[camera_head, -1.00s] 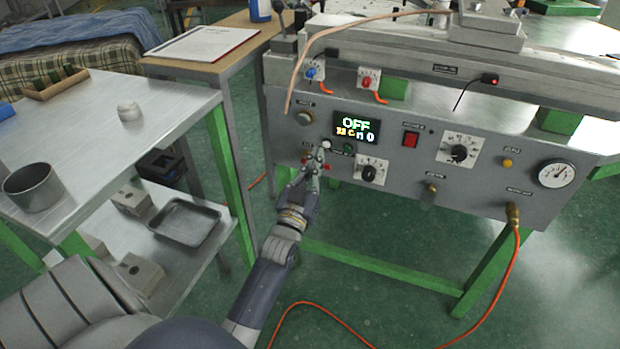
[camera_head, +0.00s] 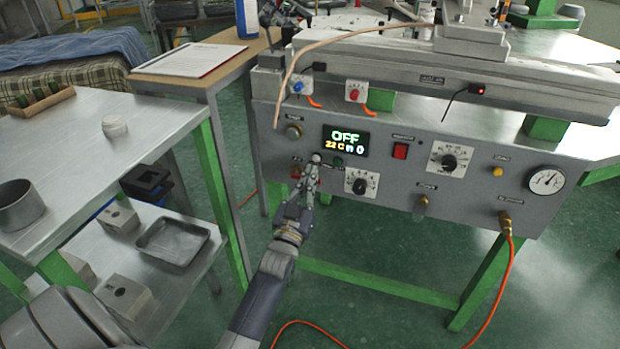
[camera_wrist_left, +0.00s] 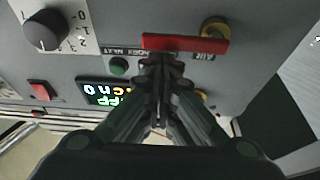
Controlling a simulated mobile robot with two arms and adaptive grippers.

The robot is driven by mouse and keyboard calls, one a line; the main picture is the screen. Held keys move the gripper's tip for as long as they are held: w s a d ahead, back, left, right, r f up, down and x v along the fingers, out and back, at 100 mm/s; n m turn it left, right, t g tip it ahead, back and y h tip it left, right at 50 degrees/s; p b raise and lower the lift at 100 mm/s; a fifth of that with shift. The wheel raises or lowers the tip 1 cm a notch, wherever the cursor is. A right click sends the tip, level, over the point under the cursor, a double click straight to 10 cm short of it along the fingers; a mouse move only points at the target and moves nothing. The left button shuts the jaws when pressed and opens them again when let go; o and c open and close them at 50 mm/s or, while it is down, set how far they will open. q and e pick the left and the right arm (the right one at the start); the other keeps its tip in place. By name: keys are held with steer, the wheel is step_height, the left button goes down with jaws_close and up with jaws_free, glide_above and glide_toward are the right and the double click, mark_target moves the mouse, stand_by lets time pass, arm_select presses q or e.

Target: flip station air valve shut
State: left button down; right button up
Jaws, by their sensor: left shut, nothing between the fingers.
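The air valve shows best in the left wrist view as a red lever (camera_wrist_left: 185,43) lying roughly level across the panel, with brass fittings beside it. In the head view only a small red part of the valve (camera_head: 296,172) shows left of my left gripper (camera_head: 315,163), which hides the rest. The left gripper is shut and empty, its fingertips at the panel front below the display. In the left wrist view the fingertips (camera_wrist_left: 160,62) are by one end of the lever. I cannot tell whether they touch it. My right gripper is not in view.
The panel carries a display reading OFF (camera_head: 345,140), a red switch (camera_head: 400,151), dials and a gauge (camera_head: 545,180). A green button (camera_wrist_left: 119,67) is near the fingertips. A metal table (camera_head: 150,125) stands left. An orange hose (camera_head: 505,285) hangs at right.

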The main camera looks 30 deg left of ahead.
arm_select(q)
steer(key=shift+d+f+m+h, duration=0.15)
steer(key=shift+f+m+h, duration=0.2)
steer(key=shift+m, duration=0.75)
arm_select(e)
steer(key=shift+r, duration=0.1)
arm_select(q)
step_height(320, 180, down, 7)
steer(key=a+m+g+h+p, duration=0.1)
steer(key=m+h, duration=0.5)
steer(key=m, duration=1.1)
steer(key=shift+s+a+g+p, duration=0.2)
steer(key=shift+a+g+p, duration=0.2)
steer(key=shift+g+p, duration=0.45)
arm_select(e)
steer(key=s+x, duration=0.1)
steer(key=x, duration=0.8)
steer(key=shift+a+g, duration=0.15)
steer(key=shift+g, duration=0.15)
arm_select(q)
steer(key=shift+r, duration=0.1)
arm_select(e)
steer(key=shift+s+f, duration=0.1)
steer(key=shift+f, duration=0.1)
